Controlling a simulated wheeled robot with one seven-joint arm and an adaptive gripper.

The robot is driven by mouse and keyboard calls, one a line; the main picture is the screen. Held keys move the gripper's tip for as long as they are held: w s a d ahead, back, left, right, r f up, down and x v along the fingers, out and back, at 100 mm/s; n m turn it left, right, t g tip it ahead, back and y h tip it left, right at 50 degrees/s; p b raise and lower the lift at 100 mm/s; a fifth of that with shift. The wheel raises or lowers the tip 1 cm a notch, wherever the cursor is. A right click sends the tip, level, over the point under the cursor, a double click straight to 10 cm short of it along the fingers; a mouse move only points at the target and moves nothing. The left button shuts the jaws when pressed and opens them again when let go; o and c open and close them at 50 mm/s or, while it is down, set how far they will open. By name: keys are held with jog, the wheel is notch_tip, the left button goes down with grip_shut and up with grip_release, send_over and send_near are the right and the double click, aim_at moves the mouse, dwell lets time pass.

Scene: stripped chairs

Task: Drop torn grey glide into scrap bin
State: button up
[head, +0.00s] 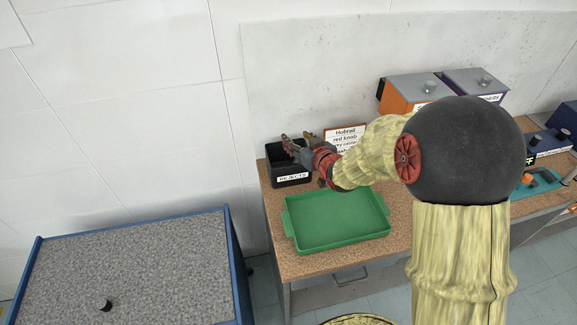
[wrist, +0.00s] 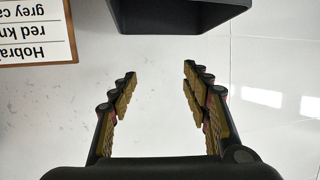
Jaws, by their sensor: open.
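My gripper (head: 290,143) is at the black bin labelled REJECTS (head: 291,178), over its upper part in the head view. In the wrist view my gripper (wrist: 160,78) is open with nothing between its fingers. The wrist view also shows part of the black bin (wrist: 180,16) at the top edge, its inside not visible. I see no torn grey glide in either view; whether it lies in the bin is hidden. A small dark cylindrical piece (head: 105,305) is on the grey-topped table at the lower left, too small to identify.
An empty green tray (head: 337,242) lies on the brown bench (head: 300,268) in front of the bin. A printed sign (head: 345,137) stands behind. Orange (head: 410,92) and purple (head: 474,84) lidded boxes stand farther right. The grey-topped table (head: 135,265) is mostly bare.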

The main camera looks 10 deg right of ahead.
jog(key=v, duration=0.9)
jog(key=s+d+f+m+g+h, duration=0.1)
jog(key=s+d+f+g+h, duration=0.1)
jog(key=s+d+f+g, duration=0.3)
jog(key=s+d+f+m+g+h, duration=0.1)
jog(key=s+d+f+g+h, duration=0.15)
jog(key=s, duration=0.45)
jog(key=s+a+r+y, duration=0.1)
jog(key=s+a+r, duration=0.3)
jog(key=s+r, duration=0.4)
jog(key=s+a+r+y, duration=0.1)
jog(key=s+a+r, duration=0.4)
jog(key=s+r, duration=0.3)
jog(key=shift+s+a+r+g, duration=0.35)
jog(key=shift+s, duration=0.5)
